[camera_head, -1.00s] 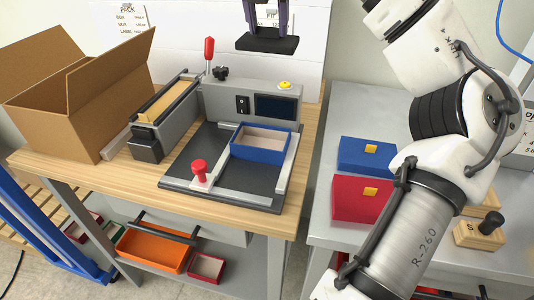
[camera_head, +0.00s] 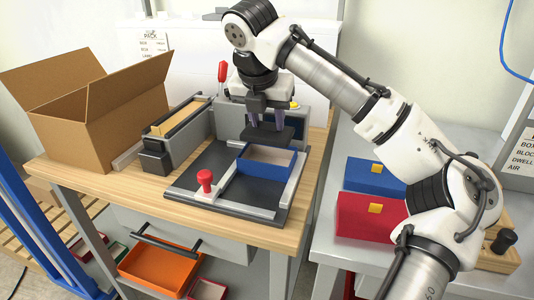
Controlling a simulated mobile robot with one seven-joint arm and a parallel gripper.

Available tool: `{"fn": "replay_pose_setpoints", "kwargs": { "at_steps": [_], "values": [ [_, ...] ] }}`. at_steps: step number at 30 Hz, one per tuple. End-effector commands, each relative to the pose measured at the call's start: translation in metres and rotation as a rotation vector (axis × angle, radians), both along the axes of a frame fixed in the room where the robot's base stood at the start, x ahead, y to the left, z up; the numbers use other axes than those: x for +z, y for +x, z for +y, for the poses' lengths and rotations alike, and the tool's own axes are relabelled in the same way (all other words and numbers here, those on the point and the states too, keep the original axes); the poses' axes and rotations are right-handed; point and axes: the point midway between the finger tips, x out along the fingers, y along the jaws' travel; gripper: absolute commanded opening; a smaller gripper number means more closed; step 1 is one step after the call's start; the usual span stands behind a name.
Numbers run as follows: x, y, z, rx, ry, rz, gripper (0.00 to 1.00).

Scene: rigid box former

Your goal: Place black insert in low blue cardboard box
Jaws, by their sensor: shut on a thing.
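The low blue cardboard box (camera_head: 264,174) sits open and upright in the fixture of the former, its inside pale and empty where I can see it. My gripper (camera_head: 267,122) points down over the back edge of the box. It is shut on the black insert (camera_head: 268,134), a flat dark pad held roughly level. The insert hides part of the box's back rim. It looks to be just above the box; the exact gap is hard to tell.
A red-knobbed clamp (camera_head: 205,180) stands left of the blue box on the dark base plate. A large open brown carton (camera_head: 95,110) is on the bench at left. Blue (camera_head: 373,178) and red (camera_head: 368,217) lidded boxes lie on the grey table at right.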

Motion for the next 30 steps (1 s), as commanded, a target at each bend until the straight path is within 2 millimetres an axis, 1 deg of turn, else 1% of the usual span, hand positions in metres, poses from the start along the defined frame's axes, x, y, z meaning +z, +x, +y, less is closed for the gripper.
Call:
{"fn": "replay_pose_setpoints", "kwargs": {
  "at_steps": [1,3,11,15,18,29,30],
  "values": [
    [-0.012,0.000,-0.001,-0.002,-0.002,0.002,0.18],
    [-0.023,0.000,-0.001,0.000,0.000,0.002,0.18],
    [-0.042,0.000,-0.001,-0.002,-0.001,0.002,0.18],
    [-0.064,0.000,0.000,-0.001,-0.001,0.002,0.18],
    [-0.075,0.000,0.000,-0.001,-0.001,0.002,0.18],
    [-0.078,0.000,0.000,0.000,0.001,0.002,0.18],
    [-0.078,0.000,0.000,0.000,0.000,0.001,0.43]
  ]
}}
